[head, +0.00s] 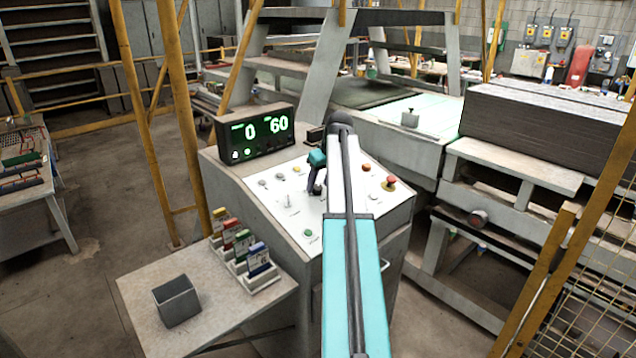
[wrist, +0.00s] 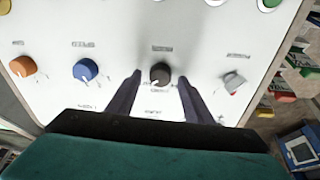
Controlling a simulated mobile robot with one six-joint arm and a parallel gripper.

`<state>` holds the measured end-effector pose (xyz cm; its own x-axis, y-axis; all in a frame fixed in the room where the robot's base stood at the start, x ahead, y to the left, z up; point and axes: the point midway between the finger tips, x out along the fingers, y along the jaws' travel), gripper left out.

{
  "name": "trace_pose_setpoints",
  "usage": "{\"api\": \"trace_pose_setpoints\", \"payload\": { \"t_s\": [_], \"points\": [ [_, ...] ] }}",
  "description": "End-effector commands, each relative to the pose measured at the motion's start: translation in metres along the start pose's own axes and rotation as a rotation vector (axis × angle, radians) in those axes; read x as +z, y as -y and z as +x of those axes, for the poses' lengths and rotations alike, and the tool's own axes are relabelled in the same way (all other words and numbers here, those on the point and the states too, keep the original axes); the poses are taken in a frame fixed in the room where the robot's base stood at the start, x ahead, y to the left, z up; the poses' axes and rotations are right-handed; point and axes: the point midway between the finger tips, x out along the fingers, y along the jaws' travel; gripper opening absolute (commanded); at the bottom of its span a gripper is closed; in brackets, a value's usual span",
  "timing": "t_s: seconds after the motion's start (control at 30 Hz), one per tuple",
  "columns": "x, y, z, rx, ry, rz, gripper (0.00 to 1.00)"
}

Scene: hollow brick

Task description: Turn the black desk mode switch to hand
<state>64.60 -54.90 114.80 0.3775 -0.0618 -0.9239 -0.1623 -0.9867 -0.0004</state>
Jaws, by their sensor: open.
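The black desk mode switch (wrist: 160,74) is a round black knob with a pale pointer mark on the white panel in the wrist view. My gripper (wrist: 158,85) is open, with one dark finger on each side of the knob and visible gaps between them. I cannot tell how far the fingertips are above the panel. The lettering around the knob is too blurred to read. In the head view my gripper (head: 316,185) is over the white top of the control desk (head: 285,215), and my arm hides part of the panel and the knob.
An orange knob (wrist: 22,67) and a blue knob (wrist: 86,70) lie left of the black one, and a grey switch (wrist: 233,82) lies right. In the head view a display (head: 255,132) showing 0 and 60 stands at the desk's back, and a red mushroom button (head: 389,183) sits right.

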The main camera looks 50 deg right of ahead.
Motion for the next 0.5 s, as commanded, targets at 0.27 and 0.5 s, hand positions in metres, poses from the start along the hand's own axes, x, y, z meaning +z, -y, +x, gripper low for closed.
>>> {"api": "trace_pose_setpoints", "payload": {
  "t_s": [0.27, 0.5],
  "points": [
    [-0.0001, 0.0006, 0.0107, 0.0, 0.0, -0.001, 0.47],
    [-0.0002, 0.0009, 0.0109, 0.0, 0.0, -0.001, 0.47]
  ]
}}
